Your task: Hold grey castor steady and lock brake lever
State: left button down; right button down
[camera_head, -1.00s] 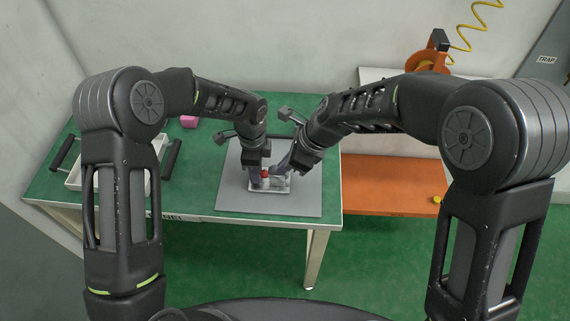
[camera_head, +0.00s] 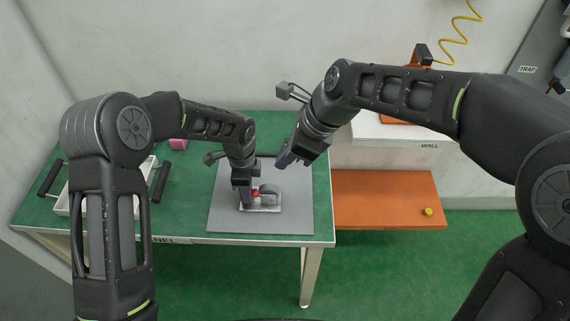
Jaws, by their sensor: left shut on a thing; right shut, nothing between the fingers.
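The grey castor (camera_head: 270,192) stands on a light metal plate (camera_head: 266,208) on the grey mat (camera_head: 290,218). Its red brake lever (camera_head: 255,193) shows at the castor's left, beside my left gripper. My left gripper (camera_head: 247,203) is low at the castor's left side and shut on it; its fingers hide part of the castor and lever. Whether the lever is locked is too small to tell. My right gripper (camera_head: 283,163) is shut and empty, raised above and to the right of the castor, clear of it.
The mat lies on a green table (camera_head: 190,214). An orange shelf (camera_head: 385,200) with a yellow piece (camera_head: 428,211) is at the right.

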dwell(0.3)
pick_arm(q)
jog(key=c, duration=1.1)
grip_release()
jog(key=shift+r, duration=0.15)
notch_tip(320, 180, up, 12)
jog(key=shift+f, duration=0.1)
